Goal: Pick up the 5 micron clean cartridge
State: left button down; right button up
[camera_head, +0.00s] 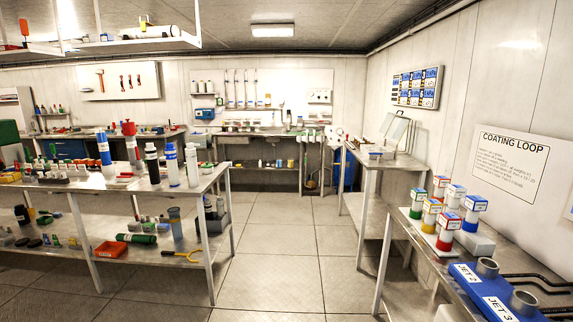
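Several upright cylinders stand on the left steel table (80,184). They include a white cylinder with a blue top (171,166), a plain white cylinder (192,167), a black cylinder with a white band (153,166) and a blue and white cylinder (105,150). Any of the white ones may be the 5 micron clean cartridge; their labels are too small to read, so I cannot tell which. Neither of my grippers shows in this view.
A clear tiled floor aisle (275,240) runs between the left table and the right bench (425,249). The right bench holds several white-topped coloured containers (446,232) and a blue jet block (492,292). A workbench (262,131) stands at the back wall.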

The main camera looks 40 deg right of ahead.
aim_at(191, 156)
jog(key=z, duration=0.75)
jog(key=i+l, duration=0.15)
jog(key=i, duration=0.3)
jog(key=i+l+z, duration=0.1)
jog(key=i, duration=0.35)
jog(key=i+l, duration=0.25)
jog(key=i, duration=0.2)
